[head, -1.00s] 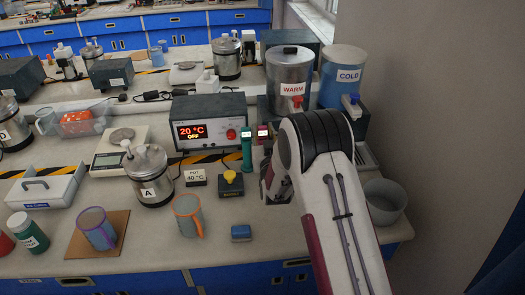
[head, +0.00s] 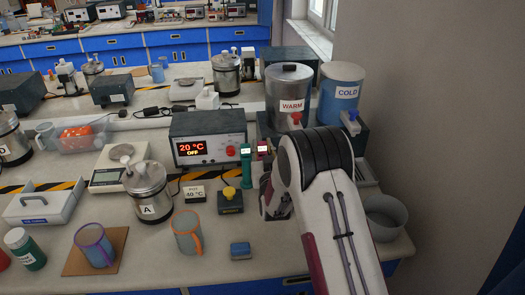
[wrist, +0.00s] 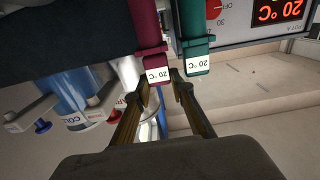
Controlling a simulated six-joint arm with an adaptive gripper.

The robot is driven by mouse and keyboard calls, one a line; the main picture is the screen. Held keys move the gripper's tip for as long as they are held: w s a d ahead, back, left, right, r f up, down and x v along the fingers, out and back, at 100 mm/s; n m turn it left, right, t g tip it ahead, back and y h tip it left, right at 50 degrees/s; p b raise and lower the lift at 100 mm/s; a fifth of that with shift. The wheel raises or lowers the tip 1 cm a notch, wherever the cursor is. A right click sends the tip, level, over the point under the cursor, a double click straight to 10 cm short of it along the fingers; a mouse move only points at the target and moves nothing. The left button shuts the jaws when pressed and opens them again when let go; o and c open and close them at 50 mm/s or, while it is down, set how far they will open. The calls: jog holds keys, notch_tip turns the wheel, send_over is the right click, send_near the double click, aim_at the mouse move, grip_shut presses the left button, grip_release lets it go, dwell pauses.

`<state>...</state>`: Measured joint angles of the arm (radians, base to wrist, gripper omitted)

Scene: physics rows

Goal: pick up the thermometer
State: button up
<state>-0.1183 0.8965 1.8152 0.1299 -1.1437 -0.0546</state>
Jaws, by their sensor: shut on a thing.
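Two thermometers with 20 °C displays stand side by side in front of the heater control box. The maroon one (head: 263,149) is on the right in the head view, and in the wrist view (wrist: 147,30) it is at the top centre. The green one (head: 246,162) is on the left in the head view, and in the wrist view (wrist: 194,22) it is just right of the maroon one. My gripper (wrist: 162,80) is shut on the maroon thermometer, its fingertips beside the display end. In the head view my arm hides most of the gripper.
The control box (head: 205,124) reads 20 °C OFF. The WARM tank (head: 290,84) and COLD tank (head: 343,76) stand behind my arm. A yellow-knobbed block (head: 230,205), can A (head: 148,190) and an orange-rimmed mug (head: 186,240) stand to the left. A grey bowl (head: 384,222) is right.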

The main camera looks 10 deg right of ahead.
notch_tip(320, 180, up, 18)
jog(key=shift+f, duration=0.2)
dwell(0.5)
dwell(0.6)
